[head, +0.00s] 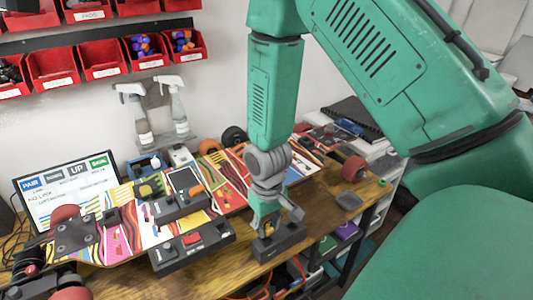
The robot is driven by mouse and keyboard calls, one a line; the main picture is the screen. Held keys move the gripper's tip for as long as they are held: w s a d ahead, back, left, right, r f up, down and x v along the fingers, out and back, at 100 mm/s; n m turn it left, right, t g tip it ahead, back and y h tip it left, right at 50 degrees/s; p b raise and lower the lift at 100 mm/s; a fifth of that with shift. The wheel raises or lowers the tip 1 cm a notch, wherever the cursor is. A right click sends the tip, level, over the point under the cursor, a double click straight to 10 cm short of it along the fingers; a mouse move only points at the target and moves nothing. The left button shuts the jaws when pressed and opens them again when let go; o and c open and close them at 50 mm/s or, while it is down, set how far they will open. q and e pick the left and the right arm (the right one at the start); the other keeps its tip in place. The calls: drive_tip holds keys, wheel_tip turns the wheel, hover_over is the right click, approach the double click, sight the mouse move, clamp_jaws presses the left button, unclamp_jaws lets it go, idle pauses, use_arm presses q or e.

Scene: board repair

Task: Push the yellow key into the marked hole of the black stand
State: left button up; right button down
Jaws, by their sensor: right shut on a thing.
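My right gripper (267,222) points down over a small black stand (286,241) near the front edge of the wooden table. It is shut on the yellow key (268,228), of which only a small part shows between the fingers. The key is at the top of the stand; I cannot tell whether it is in the hole or just above it. The marked hole is hidden by the gripper. My left gripper is not in view.
A colourful skateboard deck (232,192) lies behind the stand. A black box with a red part (192,242) sits to the left. A screen (68,190) and spray bottles (178,108) stand further back. Red bins (52,68) hang on the wall.

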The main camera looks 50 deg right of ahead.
drive_tip(key=shift+f, duration=0.65)
idle(0.8)
drive_tip(key=shift+f, duration=0.4)
idle(0.6)
drive_tip(key=shift+f, duration=0.1)
idle(0.6)
drive_tip(key=shift+f, duration=0.5)
idle(0.8)
drive_tip(key=c, duration=1)
unclamp_jaws()
drive_tip(key=shift+r, duration=0.2)
